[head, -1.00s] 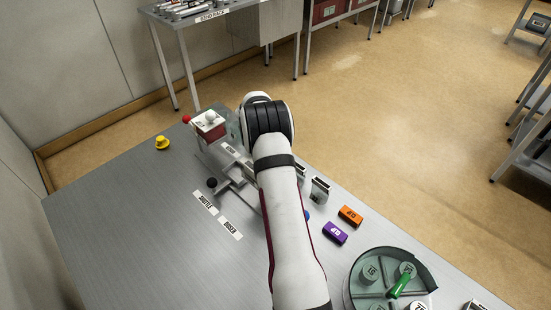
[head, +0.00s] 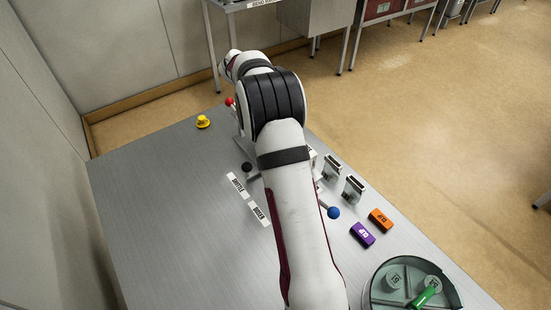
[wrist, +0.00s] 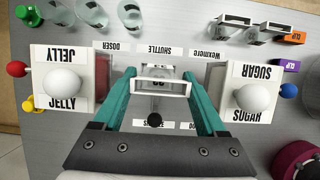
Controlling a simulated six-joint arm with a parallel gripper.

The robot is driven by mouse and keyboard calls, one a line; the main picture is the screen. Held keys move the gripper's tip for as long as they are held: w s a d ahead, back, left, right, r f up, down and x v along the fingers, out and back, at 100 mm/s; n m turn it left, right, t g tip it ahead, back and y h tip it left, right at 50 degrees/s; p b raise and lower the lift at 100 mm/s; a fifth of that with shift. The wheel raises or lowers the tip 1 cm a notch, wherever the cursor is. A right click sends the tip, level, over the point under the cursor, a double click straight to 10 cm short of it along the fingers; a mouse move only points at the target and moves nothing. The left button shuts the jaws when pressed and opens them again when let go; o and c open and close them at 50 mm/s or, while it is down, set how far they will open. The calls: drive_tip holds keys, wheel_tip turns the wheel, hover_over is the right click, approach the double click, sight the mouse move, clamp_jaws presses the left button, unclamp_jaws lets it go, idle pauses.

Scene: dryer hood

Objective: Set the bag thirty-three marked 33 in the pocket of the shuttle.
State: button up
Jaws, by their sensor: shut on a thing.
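My gripper shows in the wrist view (wrist: 160,80), pointing down over the shuttle station, with its teal fingers closed on a pale piece. That piece, which I take to be the bag thirty-three (wrist: 158,83), has a small dark mark that is hard to read. The shuttle, by the SHUTTLE label (wrist: 158,50), lies below it between two white hoppers and is partly hidden by the fingers. I cannot tell whether the bag touches the pocket. A black knob (wrist: 155,119) stands nearer the palm. In the head view my arm hides the gripper and bag.
The JELLY hopper (wrist: 63,82) and SUGAR hopper (wrist: 251,92) flank the fingers closely. A red knob (wrist: 16,68) and a blue knob (head: 333,212) stick out at the sides. Orange (head: 380,220) and purple (head: 362,235) clips and a round tray (head: 375,293) lie at right.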

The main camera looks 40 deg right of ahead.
wheel_tip(320, 180, down, 9)
drive_tip(key=shift+a+f, duration=0.1)
drive_tip(key=shift+f, duration=0.1)
drive_tip(key=o, duration=1.2)
drive_tip(key=shift+o, duration=0.2)
